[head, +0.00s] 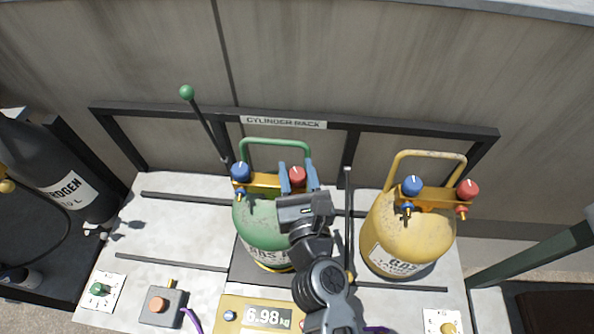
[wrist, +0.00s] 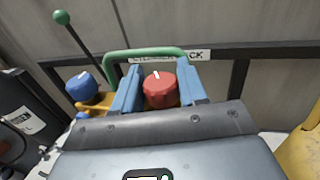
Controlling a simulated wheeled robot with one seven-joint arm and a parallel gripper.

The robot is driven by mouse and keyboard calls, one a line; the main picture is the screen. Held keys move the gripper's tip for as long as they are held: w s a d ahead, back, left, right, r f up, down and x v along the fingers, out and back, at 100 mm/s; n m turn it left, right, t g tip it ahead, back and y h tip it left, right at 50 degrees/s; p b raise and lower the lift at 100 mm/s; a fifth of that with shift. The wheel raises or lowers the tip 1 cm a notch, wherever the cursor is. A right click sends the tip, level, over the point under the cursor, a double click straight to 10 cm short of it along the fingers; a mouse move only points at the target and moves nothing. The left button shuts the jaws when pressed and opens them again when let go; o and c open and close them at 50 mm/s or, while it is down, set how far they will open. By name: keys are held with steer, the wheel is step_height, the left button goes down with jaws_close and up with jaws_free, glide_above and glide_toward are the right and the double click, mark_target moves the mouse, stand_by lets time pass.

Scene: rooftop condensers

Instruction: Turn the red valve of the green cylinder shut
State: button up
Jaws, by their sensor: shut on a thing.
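The green cylinder (head: 252,222) stands on a scale in the middle of the bench, with a green handle, a blue valve (head: 240,171) on the left and a red valve (head: 297,174) on the right. My gripper (head: 298,178) reaches over it from the front, its blue fingers on either side of the red valve. In the wrist view the red valve (wrist: 160,90) sits between the two fingers, its white mark near the top pointing slightly left. The gripper is shut on this valve. My arm hides part of the cylinder's right side.
A yellow cylinder (head: 405,235) with its own blue and red valves stands close on the right. A green-knobbed lever (head: 187,93) rises behind on the left. The scale display (head: 266,316) reads 6.98 kg. A black nitrogen cylinder (head: 60,165) stands far left. A rack rail runs behind.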

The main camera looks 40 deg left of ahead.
steer(key=shift+c, duration=1)
steer(key=shift+f+b, duration=0.1)
steer(key=shift+b, duration=0.25)
steer(key=shift+f+m+t+h+b, duration=0.15)
steer(key=shift+m+t+h+b, duration=0.4)
steer(key=shift+b, duration=0.4)
steer(key=shift+m+t+h+b, duration=0.55)
steer(key=shift+t+h+b, duration=0.15)
steer(key=shift+b, duration=0.4)
steer(key=shift+r+m+t+h+b, duration=0.1)
steer(key=shift+m+t+h+b, duration=0.7)
steer(key=shift+h, duration=0.6)
steer(key=shift+r+m+t+h+b, duration=0.1)
steer(key=shift+m+t+h+b, duration=0.35)
steer(key=shift+m+h+b, duration=0.6)
steer(key=shift+m+h, duration=0.25)
steer(key=shift+h, duration=0.35)
steer(key=o, duration=1)
